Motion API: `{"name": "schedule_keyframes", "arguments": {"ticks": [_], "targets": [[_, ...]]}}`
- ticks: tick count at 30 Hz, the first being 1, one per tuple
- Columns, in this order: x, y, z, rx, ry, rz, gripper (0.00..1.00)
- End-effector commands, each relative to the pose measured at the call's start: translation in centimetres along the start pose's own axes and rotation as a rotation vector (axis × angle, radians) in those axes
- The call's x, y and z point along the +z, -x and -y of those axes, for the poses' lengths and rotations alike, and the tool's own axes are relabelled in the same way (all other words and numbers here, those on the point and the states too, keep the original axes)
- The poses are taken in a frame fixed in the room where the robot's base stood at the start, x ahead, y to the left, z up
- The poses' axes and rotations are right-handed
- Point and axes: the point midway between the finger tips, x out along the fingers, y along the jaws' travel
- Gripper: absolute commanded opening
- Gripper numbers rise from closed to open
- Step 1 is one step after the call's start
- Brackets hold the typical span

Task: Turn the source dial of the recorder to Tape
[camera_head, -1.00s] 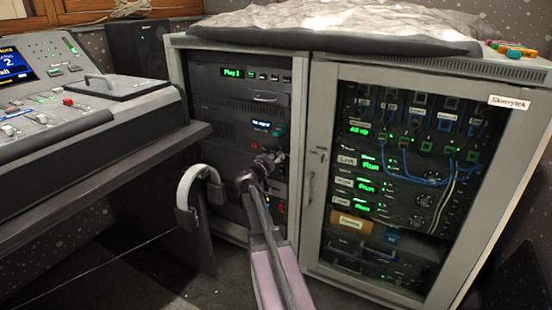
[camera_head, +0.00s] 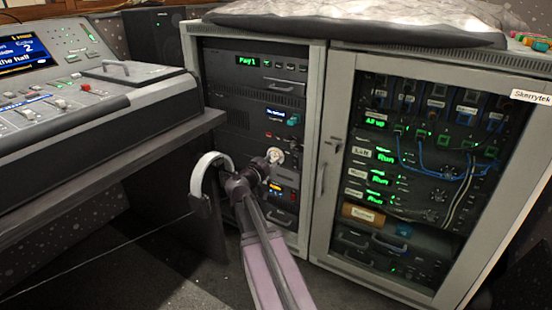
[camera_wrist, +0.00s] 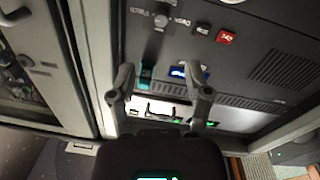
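The recorder (camera_head: 236,118) is a dark rack unit with a small blue display in the left-hand cabinet. The dial lies beyond the fingertips. I cannot tell where its pointer stands.
The cabinet's glass door (camera_head: 322,190) stands to the right. A white headphone-like band (camera_head: 205,172) hangs at left by the desk.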

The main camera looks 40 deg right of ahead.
Motion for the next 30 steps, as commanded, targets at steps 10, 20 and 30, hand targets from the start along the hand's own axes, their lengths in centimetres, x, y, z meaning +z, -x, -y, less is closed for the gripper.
{"name": "schedule_keyframes", "arguments": {"ticks": [10, 20, 30], "targets": [[0.0, 0.0, 0.0, 0.0, 0.0, 0.002, 0.62], [0.6, 2.2, -0.2, -0.01, 0.039, 0.127, 0.62], [3.4, 9.8, 0.3, -0.141, 0.206, 0.503, 0.62]]}}
